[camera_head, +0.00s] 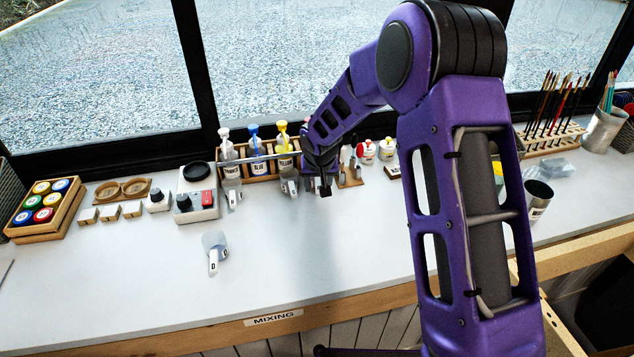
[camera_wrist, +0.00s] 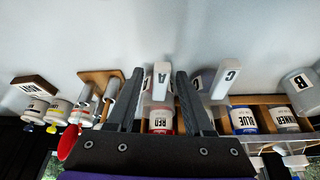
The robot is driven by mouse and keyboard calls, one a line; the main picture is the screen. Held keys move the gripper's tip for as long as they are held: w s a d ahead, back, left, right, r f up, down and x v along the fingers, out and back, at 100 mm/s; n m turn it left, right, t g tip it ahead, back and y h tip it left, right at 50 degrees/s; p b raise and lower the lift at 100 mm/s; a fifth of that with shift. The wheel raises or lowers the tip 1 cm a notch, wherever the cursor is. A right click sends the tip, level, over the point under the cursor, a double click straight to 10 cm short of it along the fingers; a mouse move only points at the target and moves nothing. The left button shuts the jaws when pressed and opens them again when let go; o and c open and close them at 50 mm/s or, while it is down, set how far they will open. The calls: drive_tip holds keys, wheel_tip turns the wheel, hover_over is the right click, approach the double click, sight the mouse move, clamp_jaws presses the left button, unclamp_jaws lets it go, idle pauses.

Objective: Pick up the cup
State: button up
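Several clear cups with white lettered handles stand on the white counter. In the wrist view, the handle of the cup marked A (camera_wrist: 162,80) lies between the two fingers of my gripper (camera_wrist: 161,75), with a gap on each side. My gripper is open. The cup marked C (camera_wrist: 226,77) is to the right of the fingers, and the cup marked B (camera_wrist: 300,80) is at the right edge. In the head view, my gripper (camera_head: 325,188) is low over the counter by the bottle rack and hides cup A. Another cup (camera_head: 214,249) stands nearer the front.
Behind the cups is a wooden rack (camera_head: 258,170) of labelled pump bottles. A scale (camera_head: 196,200) stands left of it. Small paint jars (camera_head: 366,151) are to the right. The front middle of the counter is clear.

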clamp_jaws()
drive_tip(key=shift+r, duration=0.1)
